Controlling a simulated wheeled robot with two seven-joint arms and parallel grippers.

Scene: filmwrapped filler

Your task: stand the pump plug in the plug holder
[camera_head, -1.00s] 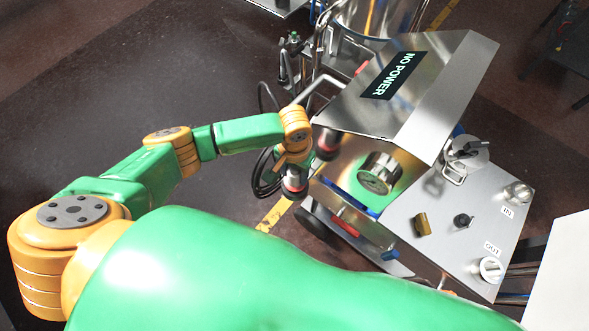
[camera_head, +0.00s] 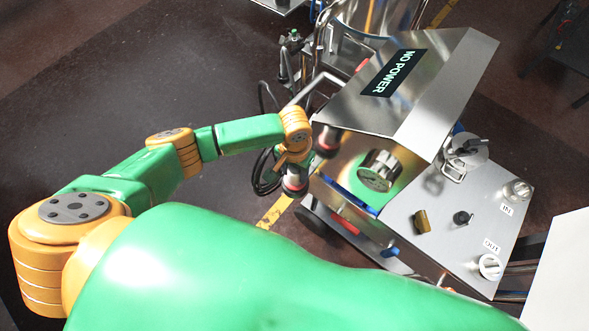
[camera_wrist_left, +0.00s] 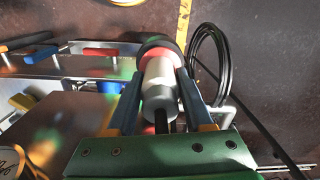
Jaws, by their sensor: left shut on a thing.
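My left gripper (camera_head: 292,166) is shut on the pump plug (camera_head: 294,182), a silver cylinder with a red ring and a dark end. It is held beside the machine's left side. In the left wrist view the plug (camera_wrist_left: 160,84) sits between the two fingers of the gripper (camera_wrist_left: 160,95), with its wide dark end pointing away. A second dark piece with a red ring (camera_head: 328,140) shows by the machine's side. I cannot tell which part is the plug holder, or whether the held plug touches anything. My right gripper is out of view.
Black cable coils (camera_head: 265,178) hang near my gripper. Open dark floor (camera_head: 90,100) lies to the left.

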